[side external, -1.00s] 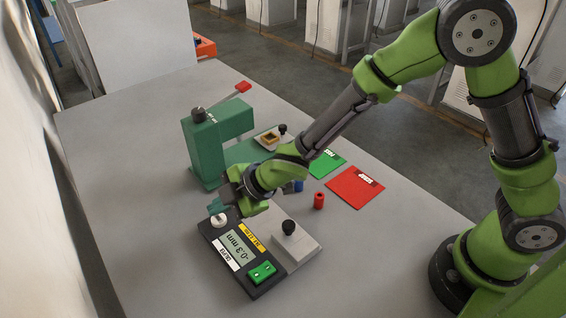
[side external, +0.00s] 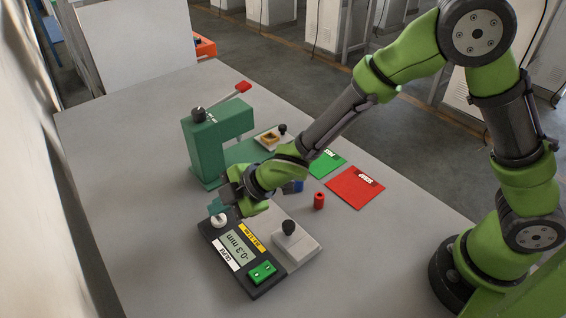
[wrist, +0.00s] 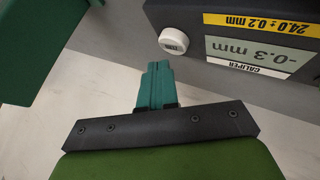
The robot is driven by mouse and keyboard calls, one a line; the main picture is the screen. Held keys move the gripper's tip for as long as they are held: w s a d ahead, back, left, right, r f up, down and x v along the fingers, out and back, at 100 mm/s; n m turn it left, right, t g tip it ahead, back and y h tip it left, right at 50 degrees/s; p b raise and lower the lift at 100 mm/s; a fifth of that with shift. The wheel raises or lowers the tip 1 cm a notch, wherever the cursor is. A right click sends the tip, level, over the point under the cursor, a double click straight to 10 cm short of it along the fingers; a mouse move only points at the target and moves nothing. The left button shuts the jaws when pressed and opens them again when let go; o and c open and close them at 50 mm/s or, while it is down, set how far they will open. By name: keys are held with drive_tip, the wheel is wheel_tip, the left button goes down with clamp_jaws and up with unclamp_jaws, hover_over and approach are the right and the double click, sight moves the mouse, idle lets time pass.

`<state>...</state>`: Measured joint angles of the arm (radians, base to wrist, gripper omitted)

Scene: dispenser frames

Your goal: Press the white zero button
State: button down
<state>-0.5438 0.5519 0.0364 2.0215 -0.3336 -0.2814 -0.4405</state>
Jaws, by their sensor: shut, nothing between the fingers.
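The white zero button (side external: 219,221) is a short round knob at the far left corner of the dark caliper box (side external: 228,262). In the wrist view the button (wrist: 173,40) stands up from the box (wrist: 175,12), whose display reads -0.3 mm. My gripper (side external: 217,206) is just beside and above the button in the side view, with its teal fingers closed together and empty. In the wrist view the fingertips (wrist: 157,68) point toward the button, with a small gap in the picture between them. Whether they touch is not shown clearly.
A green press (side external: 207,150) stands behind my gripper. A grey block with a black knob (side external: 289,228) adjoins the caliper box. A red cylinder (side external: 319,201), a blue piece (side external: 293,186), a red mat (side external: 355,188) and a green mat (side external: 327,163) lie to the right. The table's left front is clear.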

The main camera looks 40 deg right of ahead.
sight(223, 220)
drive_tip(key=shift+f, duration=0.1)
drive_tip(key=shift+f, duration=0.35)
drive_tip(key=shift+f, duration=0.4)
idle(0.8)
drive_tip(key=shift+r, duration=0.85)
drive_tip(key=shift+r, duration=2.5)
